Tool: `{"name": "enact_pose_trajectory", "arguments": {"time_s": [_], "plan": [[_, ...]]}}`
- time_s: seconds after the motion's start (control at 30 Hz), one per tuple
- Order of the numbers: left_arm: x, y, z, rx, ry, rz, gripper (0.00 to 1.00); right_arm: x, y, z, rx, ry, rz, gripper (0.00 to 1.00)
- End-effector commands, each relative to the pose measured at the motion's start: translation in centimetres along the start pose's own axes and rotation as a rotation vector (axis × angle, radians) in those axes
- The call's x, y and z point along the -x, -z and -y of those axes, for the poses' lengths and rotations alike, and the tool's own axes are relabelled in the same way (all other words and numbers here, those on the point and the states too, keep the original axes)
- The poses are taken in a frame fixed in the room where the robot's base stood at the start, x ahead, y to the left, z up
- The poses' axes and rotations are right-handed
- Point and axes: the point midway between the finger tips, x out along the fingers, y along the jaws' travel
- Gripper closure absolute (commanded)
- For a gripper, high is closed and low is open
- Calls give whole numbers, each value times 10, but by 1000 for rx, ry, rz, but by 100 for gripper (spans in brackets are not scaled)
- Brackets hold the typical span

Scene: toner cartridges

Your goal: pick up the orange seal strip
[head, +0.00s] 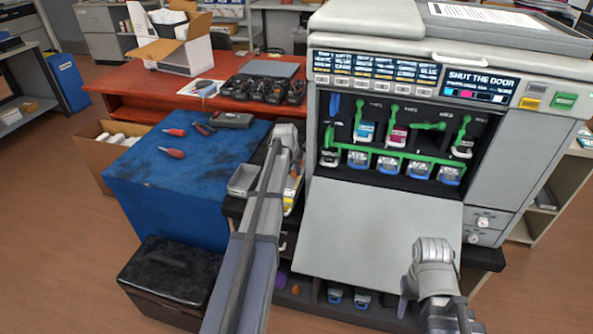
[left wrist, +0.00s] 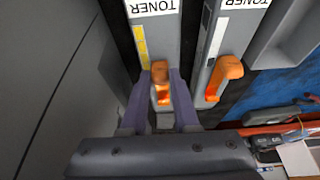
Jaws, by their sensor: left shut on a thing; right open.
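The orange seal strip (left wrist: 161,74) shows as an orange pull tab at the end of a grey toner cartridge (left wrist: 157,35) in the left wrist view. My left gripper (left wrist: 166,90) is shut on this tab, with one purple finger on each side. In the head view my left gripper (head: 292,182) is beside the left edge of the printer, over the cartridges, and mostly hides them. The strip itself is hard to make out there. My right gripper (head: 404,302) is low in front of the printer door, open and mostly hidden by its wrist.
A second toner cartridge with its own orange tab (left wrist: 222,78) lies close beside the first. The printer's lowered door (head: 375,230) stands right of my left arm. A grey tray (head: 243,180) and a blue-topped table (head: 180,185) with red-handled tools are to the left.

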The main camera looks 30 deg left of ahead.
Motion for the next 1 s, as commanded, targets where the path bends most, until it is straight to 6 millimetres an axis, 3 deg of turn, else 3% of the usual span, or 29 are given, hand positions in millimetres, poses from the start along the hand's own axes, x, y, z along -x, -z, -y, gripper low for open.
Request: {"name": "enact_pose_trajectory", "arguments": {"time_s": [0.1,0.57,1.0], "plan": [[0,0,0,0,0,0,100,0,0,0,0,0,0,50],[9,4,0,0,0,0,100,10,-1,-1,0,0,0,50],[66,27,0,0,0,0,100,71,-4,-7,-1,0,0,50]]}}
